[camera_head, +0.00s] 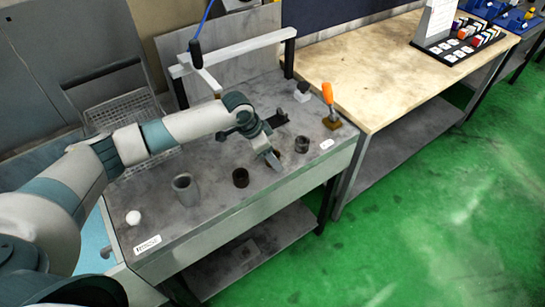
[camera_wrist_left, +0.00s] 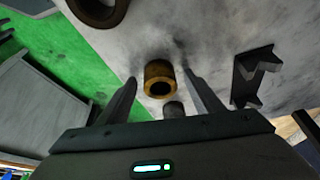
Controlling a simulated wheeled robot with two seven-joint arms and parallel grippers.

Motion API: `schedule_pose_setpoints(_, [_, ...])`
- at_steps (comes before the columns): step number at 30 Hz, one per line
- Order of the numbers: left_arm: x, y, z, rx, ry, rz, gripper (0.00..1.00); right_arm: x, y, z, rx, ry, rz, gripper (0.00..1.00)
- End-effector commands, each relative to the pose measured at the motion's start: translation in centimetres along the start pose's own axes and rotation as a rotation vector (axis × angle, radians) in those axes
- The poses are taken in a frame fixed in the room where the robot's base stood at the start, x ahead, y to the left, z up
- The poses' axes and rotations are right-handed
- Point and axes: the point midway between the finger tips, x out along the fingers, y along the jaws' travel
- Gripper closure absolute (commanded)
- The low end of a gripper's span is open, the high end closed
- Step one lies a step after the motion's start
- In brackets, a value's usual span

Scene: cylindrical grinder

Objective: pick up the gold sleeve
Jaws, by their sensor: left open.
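The gold sleeve (camera_wrist_left: 158,70) stands on the grey bench top in the left wrist view, with its round bore facing my camera. My left gripper (camera_wrist_left: 160,78) is open, one finger on each side of the sleeve in this view, with gaps visible on both sides. How far the fingertips are above the bench is hard to tell. In the head view my left gripper (camera_head: 272,160) points down at the bench, and I cannot make out the sleeve, which seems hidden by the gripper. My right gripper is not in view.
A dark brown ring (camera_head: 240,178) stands left of the gripper, a dark ring (camera_head: 302,145) right. A grey cup (camera_head: 186,188) and white ball (camera_head: 133,217) are further left. A black notched block (camera_wrist_left: 252,76) is behind. An orange-handled tool (camera_head: 328,95) stands at right.

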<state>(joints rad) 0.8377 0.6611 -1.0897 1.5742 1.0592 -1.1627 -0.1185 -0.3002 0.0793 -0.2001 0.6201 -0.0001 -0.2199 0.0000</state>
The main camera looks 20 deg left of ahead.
Motion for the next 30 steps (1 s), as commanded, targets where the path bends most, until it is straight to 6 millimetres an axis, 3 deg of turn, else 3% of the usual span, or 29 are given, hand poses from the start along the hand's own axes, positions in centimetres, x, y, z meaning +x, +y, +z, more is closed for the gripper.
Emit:
schedule_pose_setpoints(7, [0.0,0.0,0.0,0.000,0.000,0.000,0.40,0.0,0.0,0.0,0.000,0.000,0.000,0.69])
schedule_pose_setpoints(14, [-0.1,0.0,0.0,0.000,0.000,0.000,0.95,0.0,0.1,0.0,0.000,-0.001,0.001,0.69])
schedule_pose_setpoints(24, [-0.3,-0.1,-0.2,0.001,0.003,-0.001,0.96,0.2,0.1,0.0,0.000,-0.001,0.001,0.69])
schedule_pose_setpoints(30, [-1.6,-0.1,-0.8,0.003,0.006,-0.003,0.96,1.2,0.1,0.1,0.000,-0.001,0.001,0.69])
